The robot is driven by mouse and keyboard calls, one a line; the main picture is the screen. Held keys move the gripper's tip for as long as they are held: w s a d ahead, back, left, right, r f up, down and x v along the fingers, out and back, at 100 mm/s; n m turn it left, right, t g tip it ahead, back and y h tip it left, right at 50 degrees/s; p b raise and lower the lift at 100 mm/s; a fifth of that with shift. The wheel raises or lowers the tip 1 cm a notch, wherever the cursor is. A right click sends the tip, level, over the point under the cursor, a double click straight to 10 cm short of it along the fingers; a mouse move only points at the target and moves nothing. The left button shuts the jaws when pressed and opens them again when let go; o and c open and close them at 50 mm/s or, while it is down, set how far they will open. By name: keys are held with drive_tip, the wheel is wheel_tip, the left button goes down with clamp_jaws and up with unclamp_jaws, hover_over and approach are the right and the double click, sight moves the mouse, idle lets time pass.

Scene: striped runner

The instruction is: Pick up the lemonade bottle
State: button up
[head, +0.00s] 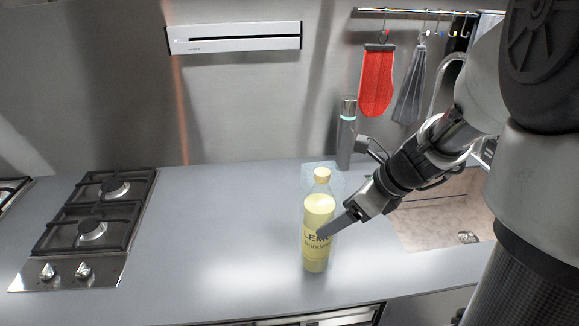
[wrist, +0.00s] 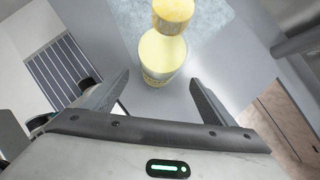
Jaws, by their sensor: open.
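The lemonade bottle (head: 318,222) is clear with pale yellow contents, a yellow cap and dark lettering. It stands upright on the grey counter. In the wrist view the bottle (wrist: 161,55) shows at the top middle, cap towards the camera. My gripper (head: 341,226) is at the bottle's right side in the head view, with a finger overlapping part of its label. In the wrist view my gripper (wrist: 158,82) is open, with one finger on each side of the bottle's lower body. I cannot tell whether either finger touches it.
A gas hob (head: 92,217) is set in the counter (head: 220,235) at left. A dark cylinder (head: 346,138) stands behind the bottle, and a sink (head: 440,215) lies to the right. A red mitt (head: 376,85) hangs from a rail. The counter left of the bottle is clear.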

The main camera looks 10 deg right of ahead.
drive_tip(key=b+x, duration=0.1)
drive_tip(key=x, duration=0.7)
drive_tip(key=shift+f+b, duration=0.3)
drive_tip(key=shift+a+r, duration=0.1)
drive_tip(key=c, duration=1.9)
